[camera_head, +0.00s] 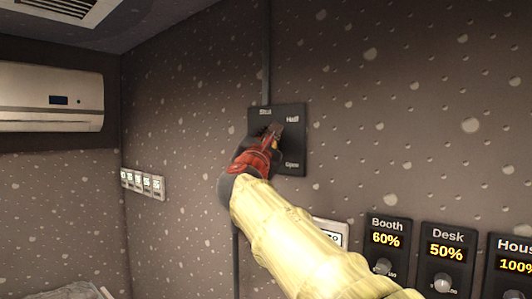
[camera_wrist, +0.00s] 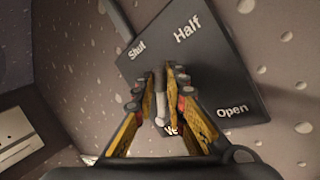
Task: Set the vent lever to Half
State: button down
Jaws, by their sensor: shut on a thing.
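The dark vent panel (camera_head: 292,145) is on the wall, marked Shut at its upper left, Half at its upper right and Open at its lower right. In the wrist view the panel (camera_wrist: 215,70) appears tilted, with the Vent label partly hidden. My gripper (camera_head: 271,136) is at the panel's middle. In the wrist view my gripper (camera_wrist: 165,90) has its fingers on both sides of the grey vent lever (camera_wrist: 159,98) and is shut on it. My fingers hide much of the lever, so I cannot tell its exact setting.
Booth (camera_head: 386,240), Desk (camera_head: 447,252) and House (camera_head: 513,264) dials sit lower right. A light plate (camera_head: 331,233) is partly behind my arm. A row of switches (camera_head: 143,184) is at left, below an air conditioner (camera_head: 50,97). A conduit (camera_head: 266,50) runs above the panel.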

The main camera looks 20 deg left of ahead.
jog(key=shift+d+f+m+t+h+b, duration=0.2)
jog(key=shift+f+m+t+h+b, duration=0.3)
jog(key=shift+m+b, duration=0.9)
jog(key=shift+s+d+b, duration=0.1)
jog(key=shift+b, duration=0.6)
jog(key=c, duration=1.8)
grip_release()
jog(key=shift+s, duration=0.15)
jog(key=v, duration=1.1)
jog(key=shift+s+f, duration=0.2)
jog(key=shift+s, duration=0.15)
